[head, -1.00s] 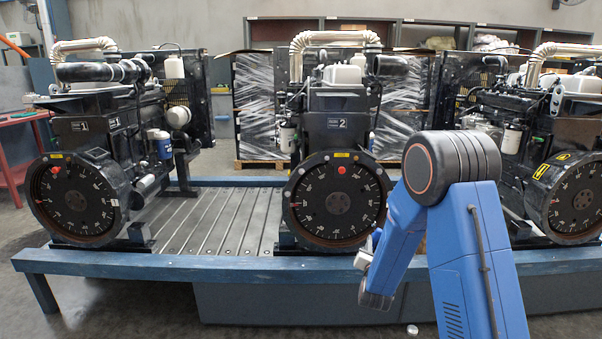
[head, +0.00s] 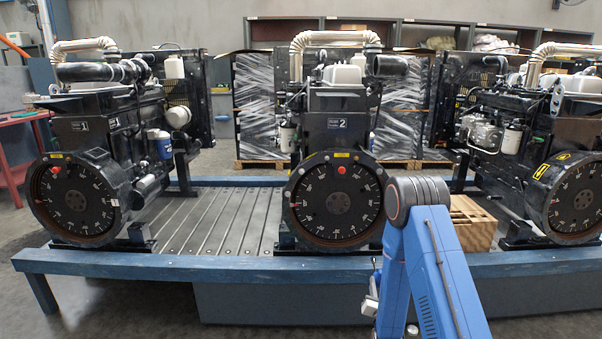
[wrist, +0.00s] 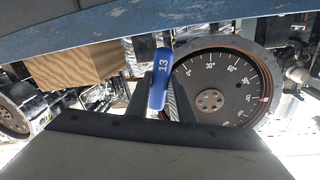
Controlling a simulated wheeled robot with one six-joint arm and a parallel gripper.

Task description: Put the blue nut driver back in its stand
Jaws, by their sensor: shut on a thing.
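The blue nut driver (wrist: 160,82), its handle marked 13, shows in the middle of the wrist view. My gripper (wrist: 160,105) is shut on it, with a dark finger on each side of the handle. The lower part of the driver is hidden between the fingers. In the head view my arm hangs low in front of the blue bench rail, right of engine 2, and the nut driver cannot be made out there.
Engine 2's round dial (head: 337,200) is just left of my arm; a dial (wrist: 215,88) also shows close in the wrist view. A blue rail (head: 250,268) runs along the front. A wooden crate (head: 472,224) sits behind my arm. The slatted deck (head: 215,220) between engines 1 and 2 is clear.

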